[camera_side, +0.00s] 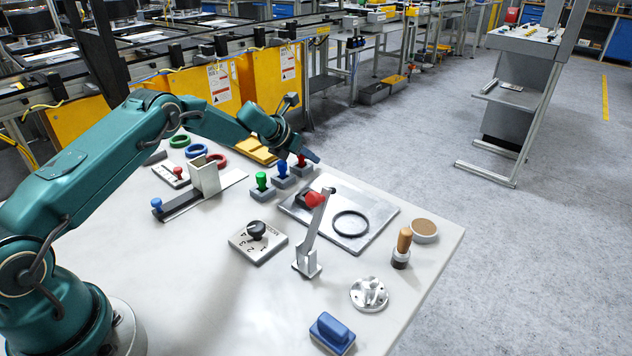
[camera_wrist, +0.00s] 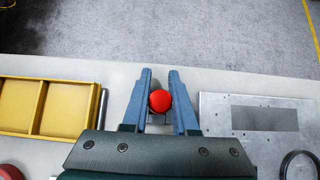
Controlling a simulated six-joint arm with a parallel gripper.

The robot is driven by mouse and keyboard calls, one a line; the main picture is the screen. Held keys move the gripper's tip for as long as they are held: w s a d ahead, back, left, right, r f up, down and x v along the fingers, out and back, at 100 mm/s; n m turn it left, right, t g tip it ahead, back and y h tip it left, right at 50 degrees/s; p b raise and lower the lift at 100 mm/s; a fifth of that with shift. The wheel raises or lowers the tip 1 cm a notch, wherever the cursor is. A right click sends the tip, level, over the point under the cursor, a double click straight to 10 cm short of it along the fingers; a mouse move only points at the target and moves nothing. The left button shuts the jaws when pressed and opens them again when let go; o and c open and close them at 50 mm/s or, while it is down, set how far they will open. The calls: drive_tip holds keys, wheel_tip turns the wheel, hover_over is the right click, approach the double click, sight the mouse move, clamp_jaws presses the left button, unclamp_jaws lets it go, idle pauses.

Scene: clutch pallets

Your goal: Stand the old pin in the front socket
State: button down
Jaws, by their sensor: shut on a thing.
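My gripper (camera_wrist: 160,78) is shut on the red-topped pin (camera_wrist: 160,101), whose round head sits between the blue fingers. In the side view the red pin (camera_side: 301,160) is at the farthest of three grey socket blocks, under my gripper (camera_side: 309,156). Its lower end is hidden, so I cannot tell whether it is seated. A blue pin (camera_side: 282,168) stands upright in the middle block (camera_side: 285,183). A green pin (camera_side: 261,180) stands upright in the nearest block (camera_side: 262,194). No pin is visibly marked as old.
A metal plate (camera_side: 375,228) with a black ring (camera_side: 350,224) lies right of the blocks, near a red-knobbed lever (camera_side: 312,235). A yellow two-part tray (camera_wrist: 42,135) is left of my gripper. A dial box (camera_side: 258,243) and wooden-handled stamp (camera_side: 403,242) stand nearer.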

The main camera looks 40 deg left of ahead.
drive_tip(key=shift+f, duration=0.25)
drive_tip(key=c, duration=0.7)
unclamp_jaws()
drive_tip(key=shift+r, duration=0.2)
